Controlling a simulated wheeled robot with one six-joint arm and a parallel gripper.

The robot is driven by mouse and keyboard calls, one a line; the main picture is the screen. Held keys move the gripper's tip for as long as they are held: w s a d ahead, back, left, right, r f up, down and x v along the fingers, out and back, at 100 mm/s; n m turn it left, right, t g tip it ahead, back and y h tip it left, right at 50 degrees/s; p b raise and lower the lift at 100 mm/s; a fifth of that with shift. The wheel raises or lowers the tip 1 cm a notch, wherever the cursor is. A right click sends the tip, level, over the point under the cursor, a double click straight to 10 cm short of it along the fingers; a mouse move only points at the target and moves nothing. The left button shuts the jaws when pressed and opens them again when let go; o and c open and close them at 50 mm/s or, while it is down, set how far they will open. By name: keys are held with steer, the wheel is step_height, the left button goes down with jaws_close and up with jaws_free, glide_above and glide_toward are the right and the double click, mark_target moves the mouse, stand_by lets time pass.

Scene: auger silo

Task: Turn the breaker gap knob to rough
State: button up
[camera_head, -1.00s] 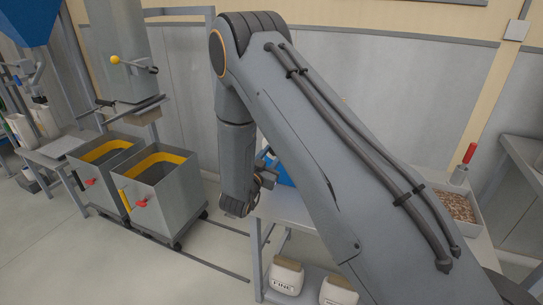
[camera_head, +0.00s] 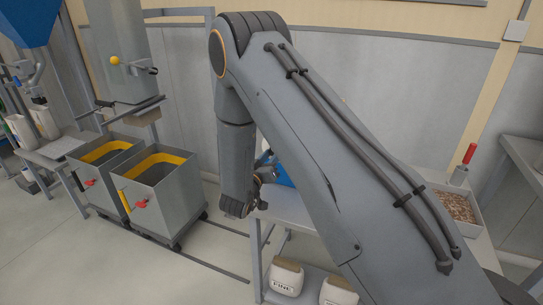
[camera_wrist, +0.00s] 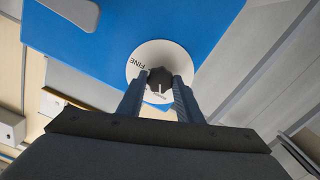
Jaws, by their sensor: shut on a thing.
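The breaker gap knob (camera_wrist: 160,80) is dark with a pale pointer line, set on a round white dial (camera_wrist: 143,58) on a blue housing (camera_wrist: 200,22). The word FINE shows on the upper-left part of the dial. In the wrist view the pointer line is on the lower side of the knob; the rough marking is not readable. My gripper (camera_wrist: 158,92) has its two fingers on either side of the knob, shut on it. In the head view the blue housing (camera_head: 283,173) is mostly hidden behind my arm.
The housing stands on a bench (camera_head: 290,212) with a sack marked FINE (camera_head: 286,277) and a second sack (camera_head: 338,292) below. A tray of grain (camera_head: 458,207) lies at right. Two wheeled bins (camera_head: 163,197) stand left, with open floor in front.

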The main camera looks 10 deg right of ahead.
steer(key=shift+a, duration=0.1)
steer(key=o, duration=1)
steer(key=shift+o, duration=0.2)
steer(key=b+v, duration=0.2)
steer(key=v, duration=0.5)
steer(key=shift+s+a, duration=0.2)
steer(key=shift+s, duration=0.05)
